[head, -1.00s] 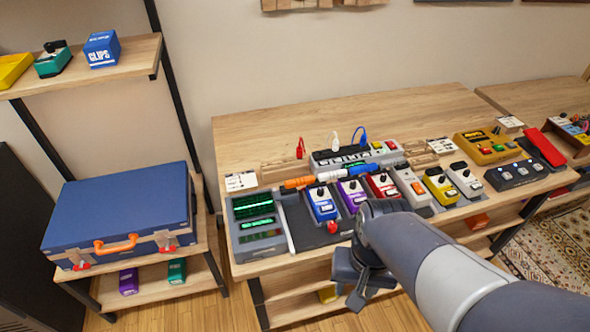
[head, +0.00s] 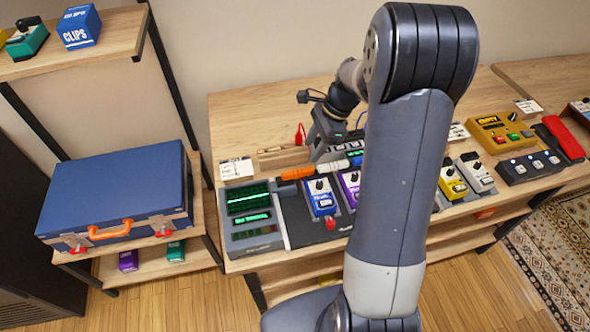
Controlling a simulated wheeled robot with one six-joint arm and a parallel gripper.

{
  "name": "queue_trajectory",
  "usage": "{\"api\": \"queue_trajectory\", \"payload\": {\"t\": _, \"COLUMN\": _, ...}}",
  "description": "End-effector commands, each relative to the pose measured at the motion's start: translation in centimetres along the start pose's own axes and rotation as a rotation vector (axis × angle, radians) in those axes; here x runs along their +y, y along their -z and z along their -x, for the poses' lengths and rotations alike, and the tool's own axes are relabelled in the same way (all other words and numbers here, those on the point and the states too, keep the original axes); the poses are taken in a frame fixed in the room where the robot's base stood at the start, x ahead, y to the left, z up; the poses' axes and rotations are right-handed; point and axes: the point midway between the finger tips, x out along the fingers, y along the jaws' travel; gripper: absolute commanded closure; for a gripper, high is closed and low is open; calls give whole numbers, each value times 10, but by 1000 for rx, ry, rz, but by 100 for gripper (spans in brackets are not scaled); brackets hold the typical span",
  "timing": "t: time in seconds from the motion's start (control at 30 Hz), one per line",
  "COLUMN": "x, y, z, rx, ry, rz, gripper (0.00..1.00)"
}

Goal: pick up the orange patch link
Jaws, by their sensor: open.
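The orange patch link (head: 297,173) lies level behind the row of pedals, on the left part of the wooden bench. A white link (head: 332,167) lies end to end with it on its right. My gripper (head: 318,158) is open and points down, above and behind the links, a little right of the orange one. Nothing shows between its fingers. My arm hides the right part of the link row and some of the pedals.
A grey unit with green screens (head: 250,215) stands at the bench's left end. Blue (head: 321,200) and purple (head: 349,187) pedals stand in front of the links. A wooden block (head: 282,156) with a red plug (head: 300,134) is behind. A blue case (head: 118,195) is at left.

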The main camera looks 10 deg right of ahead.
Motion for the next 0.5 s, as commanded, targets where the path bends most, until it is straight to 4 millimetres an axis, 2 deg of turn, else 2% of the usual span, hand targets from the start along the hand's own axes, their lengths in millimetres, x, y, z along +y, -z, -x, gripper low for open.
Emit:
{"api": "queue_trajectory", "payload": {"t": 0.1, "x": 1, "y": -1, "z": -20, "rx": -1, "ry": -5, "rz": 2, "gripper": 56}}
{"api": "queue_trajectory", "payload": {"t": 0.37, "x": 2, "y": -2, "z": -41, "rx": 1, "ry": -3, "rz": 3, "gripper": 56}}
{"api": "queue_trajectory", "payload": {"t": 0.5, "x": 4, "y": -3, "z": -61, "rx": 1, "ry": -6, "rz": 3, "gripper": 56}}
